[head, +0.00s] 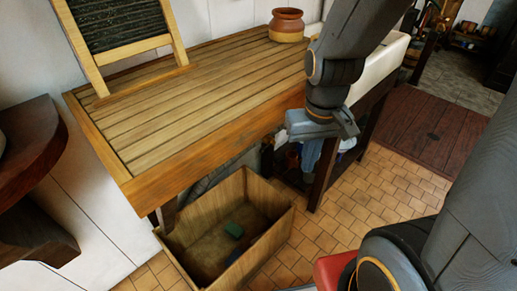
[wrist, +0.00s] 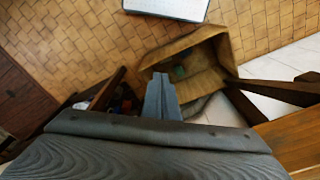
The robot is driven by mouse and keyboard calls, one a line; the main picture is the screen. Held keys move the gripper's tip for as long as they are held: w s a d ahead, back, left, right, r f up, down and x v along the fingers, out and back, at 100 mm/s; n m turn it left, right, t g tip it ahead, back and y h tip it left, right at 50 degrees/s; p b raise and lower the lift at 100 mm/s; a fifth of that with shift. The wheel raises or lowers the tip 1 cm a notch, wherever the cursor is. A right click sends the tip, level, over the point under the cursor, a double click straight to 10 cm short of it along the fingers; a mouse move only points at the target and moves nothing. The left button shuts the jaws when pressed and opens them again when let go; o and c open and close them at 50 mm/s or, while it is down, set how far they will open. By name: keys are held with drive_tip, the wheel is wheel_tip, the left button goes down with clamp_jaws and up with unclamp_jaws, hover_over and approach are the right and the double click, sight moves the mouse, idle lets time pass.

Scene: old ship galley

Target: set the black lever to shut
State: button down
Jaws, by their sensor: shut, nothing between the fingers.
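I cannot make out a black lever in either view. My gripper (head: 346,124) is just off the front edge of the slatted wooden counter in the head view, next to the white sink. In the wrist view my gripper (wrist: 161,82) has its fingers together, with nothing between them. It points down toward the tiled floor and the open wooden crate.
The wooden counter (head: 200,88) carries a framed slatted board (head: 112,25) and a brown pot (head: 286,26). The open crate (head: 262,229) on the floor holds a small green block (head: 234,230). The white sink (head: 378,66) is at right. A dark shelf (head: 30,150) juts in at left.

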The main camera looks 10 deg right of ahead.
drive_tip(key=w+f+t+b, duration=0.1)
drive_tip(key=w+f+b, duration=0.3)
drive_tip(key=f+b, duration=0.6)
drive_tip(key=w+f+b, duration=0.4)
drive_tip(key=f+b, duration=0.5)
drive_tip(key=n+t+y+b, duration=0.45)
drive_tip(key=t+b, duration=0.55)
drive_tip(key=b, duration=0.5)
approach(267, 147)
drive_tip(key=s+d+r, duration=0.1)
drive_tip(key=d, duration=0.4)
drive_tip(key=w+a+f+n+t+y+b, duration=0.2)
drive_tip(key=w+a+f+y+b, duration=0.2)
drive_tip(key=w+a+y, duration=0.1)
drive_tip(key=shift+w+a+n+y+b, duration=0.35)
drive_tip(key=shift+w+a, duration=0.35)
drive_tip(key=shift+a, duration=0.25)
